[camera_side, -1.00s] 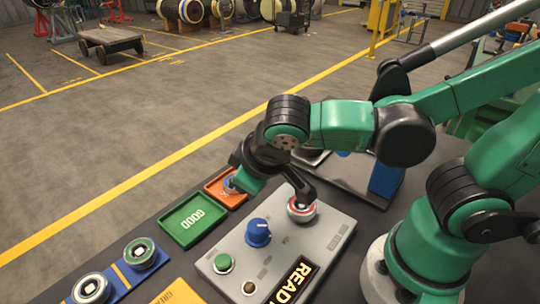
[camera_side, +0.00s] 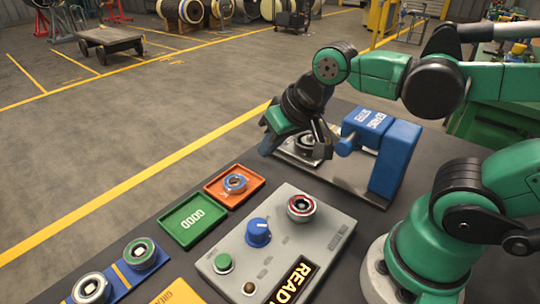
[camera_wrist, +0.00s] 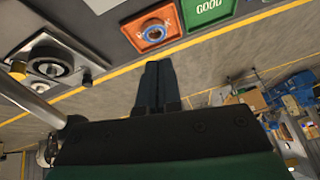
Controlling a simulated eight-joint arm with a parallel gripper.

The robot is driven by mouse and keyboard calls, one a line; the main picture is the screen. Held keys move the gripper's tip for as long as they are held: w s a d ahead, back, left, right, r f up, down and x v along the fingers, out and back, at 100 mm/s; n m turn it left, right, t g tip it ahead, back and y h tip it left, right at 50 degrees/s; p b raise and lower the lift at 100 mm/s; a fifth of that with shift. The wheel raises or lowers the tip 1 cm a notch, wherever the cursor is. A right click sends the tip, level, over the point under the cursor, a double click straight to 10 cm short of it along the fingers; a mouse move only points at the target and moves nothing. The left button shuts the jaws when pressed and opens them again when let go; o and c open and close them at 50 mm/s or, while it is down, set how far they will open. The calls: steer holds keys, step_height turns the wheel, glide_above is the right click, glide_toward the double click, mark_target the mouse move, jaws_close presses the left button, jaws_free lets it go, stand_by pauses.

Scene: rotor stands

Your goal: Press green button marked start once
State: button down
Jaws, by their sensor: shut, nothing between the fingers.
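The green button (camera_side: 223,262) is a small round cap near the left end of the sloped grey control box (camera_side: 290,245); any label beside it is too small to read. My gripper (camera_side: 267,147) is above and behind the box, well away from the button, over the floor side of the bench. Its dark fingers (camera_wrist: 158,68) are together and empty in the wrist view. The green button is not seen in the wrist view.
The box also bears a blue knob (camera_side: 258,232), a red-ringed button (camera_side: 300,207) and a READY display (camera_side: 296,281). An orange tray (camera_side: 222,200) with a ring, a green GOOD tray (camera_side: 178,232) and a blue press stand (camera_side: 395,165) are near.

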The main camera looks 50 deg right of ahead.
steer(key=a+r+m+g, duration=0.2)
steer(key=a+m+g, duration=0.1)
steer(key=a+m, duration=0.45)
step_height(320, 180, up, 2)
steer(key=m+g, duration=0.3)
steer(key=m, duration=0.5)
glide_above(230, 259)
step_height(230, 259, down, 14)
